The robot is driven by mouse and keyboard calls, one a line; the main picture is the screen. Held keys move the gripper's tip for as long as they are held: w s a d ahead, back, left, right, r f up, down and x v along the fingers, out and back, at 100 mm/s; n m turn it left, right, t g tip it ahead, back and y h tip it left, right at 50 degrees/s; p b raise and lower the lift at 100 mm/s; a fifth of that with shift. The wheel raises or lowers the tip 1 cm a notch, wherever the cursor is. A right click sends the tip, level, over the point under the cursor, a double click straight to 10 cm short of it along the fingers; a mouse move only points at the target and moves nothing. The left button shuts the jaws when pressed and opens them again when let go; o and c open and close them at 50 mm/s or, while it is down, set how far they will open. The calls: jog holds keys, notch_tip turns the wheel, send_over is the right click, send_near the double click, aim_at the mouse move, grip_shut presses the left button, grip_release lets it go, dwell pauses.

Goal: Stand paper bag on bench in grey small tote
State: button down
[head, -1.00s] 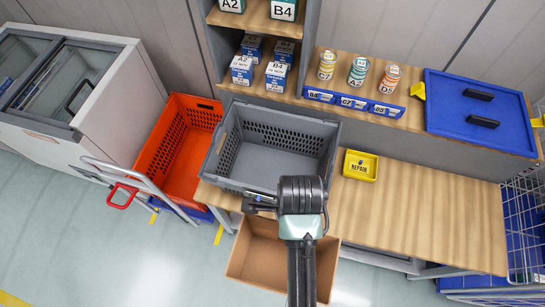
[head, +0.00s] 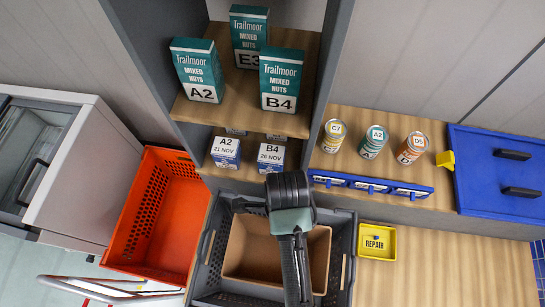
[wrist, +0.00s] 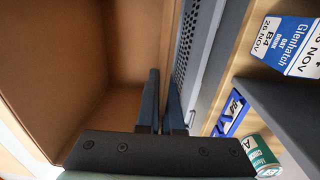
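The brown open-topped paper bag (head: 250,250) shows within the outline of the grey tote (head: 341,245) on the bench in the head view. I cannot tell whether its base rests on the tote floor or hangs above it. My gripper (head: 290,195) is over the bag's right part, its fingertips hidden there. In the wrist view, the two fingers of my gripper (wrist: 164,80) are close together on the wall of the bag (wrist: 95,70). The bag's open inside fills the left of that view, with the slotted grey tote wall (wrist: 200,50) to its right.
An orange tote (head: 165,225) stands left. Behind is a shelf (head: 235,115) with nut boxes and blue-white boxes. Cans (head: 374,142) and blue label bins (head: 370,184) stand on the ledge. A yellow repair tray (head: 377,242) and bare bench (head: 440,270) lie right. A blue lid (head: 500,170) is far right.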

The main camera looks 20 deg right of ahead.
notch_tip(320, 180, down, 20)
jog(key=b, duration=0.5)
jog(key=shift+w+r, duration=0.15)
jog(key=shift+r, duration=0.1)
jog(key=shift+f+b, duration=0.2)
jog(key=shift+b, duration=0.15)
jog(key=c, duration=1.1)
grip_release()
jog(key=shift+r, duration=0.2)
notch_tip(320, 180, up, 12)
jog(key=shift+w+d+r, duration=0.1)
jog(key=shift+w+d, duration=0.05)
